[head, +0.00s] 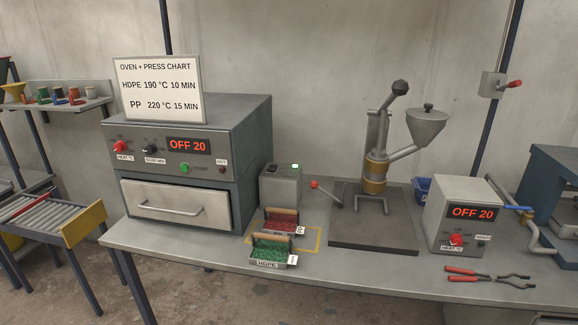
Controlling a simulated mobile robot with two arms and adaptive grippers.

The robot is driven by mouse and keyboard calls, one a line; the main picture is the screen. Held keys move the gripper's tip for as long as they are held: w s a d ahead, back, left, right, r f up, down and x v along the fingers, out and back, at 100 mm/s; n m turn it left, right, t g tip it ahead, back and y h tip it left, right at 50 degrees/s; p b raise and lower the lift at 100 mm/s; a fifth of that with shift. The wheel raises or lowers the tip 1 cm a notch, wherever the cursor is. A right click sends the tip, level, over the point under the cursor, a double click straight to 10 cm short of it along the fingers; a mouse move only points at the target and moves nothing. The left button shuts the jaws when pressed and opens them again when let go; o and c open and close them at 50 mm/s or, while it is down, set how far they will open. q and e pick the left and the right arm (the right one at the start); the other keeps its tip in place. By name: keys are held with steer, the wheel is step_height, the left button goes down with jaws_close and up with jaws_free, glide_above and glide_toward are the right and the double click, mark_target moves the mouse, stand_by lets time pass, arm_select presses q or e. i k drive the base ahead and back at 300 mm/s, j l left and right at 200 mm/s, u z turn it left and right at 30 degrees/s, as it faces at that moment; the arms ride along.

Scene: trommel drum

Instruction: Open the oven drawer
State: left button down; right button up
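The grey oven (243,140) stands on the left part of the workbench. Its drawer (150,193) is a light metal front low on the oven, with a horizontal bar handle (170,209) across it. The drawer front looks closed against the oven body. The oven display reads "OFF 20", with a red knob, a black knob and a green button on the panel above the drawer. Neither of my grippers shows in the head view.
Trays of red pellets (278,223) and green pellets (271,254) sit right of the oven, near a small grey box (281,184). A press with a funnel (427,125) and a control box (463,218) stand farther right. A roller conveyor (42,212) is at left.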

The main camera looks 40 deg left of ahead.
mark_target(204, 207)
steer(key=u, duration=2.05)
